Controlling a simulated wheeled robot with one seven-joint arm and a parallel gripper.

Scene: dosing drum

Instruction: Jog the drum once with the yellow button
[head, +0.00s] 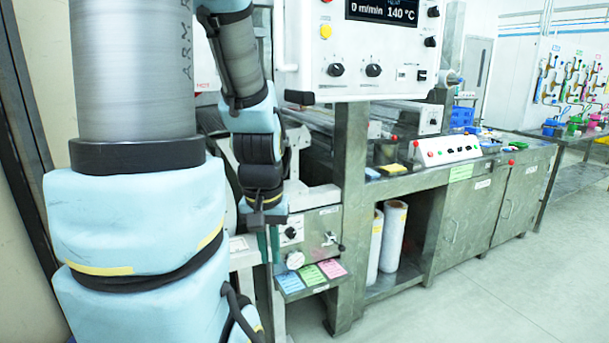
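A white control panel (378,50) hangs at the top centre, with a display reading 0 m/min and 140 °C and several black knobs. My gripper (268,250) points down, well below and left of this panel, in front of the machine. Its fingers are thin, dark and partly lost against the background, so their opening is unclear. I cannot make out the drum for certain; my arm covers part of the machine.
A lower box (310,229) with a knob and gauge stands close to my gripper, above pink, green and blue cards. A steel post (350,200) rises beside it. A sloped button box (446,150) sits on the bench to the right. The right floor is clear.

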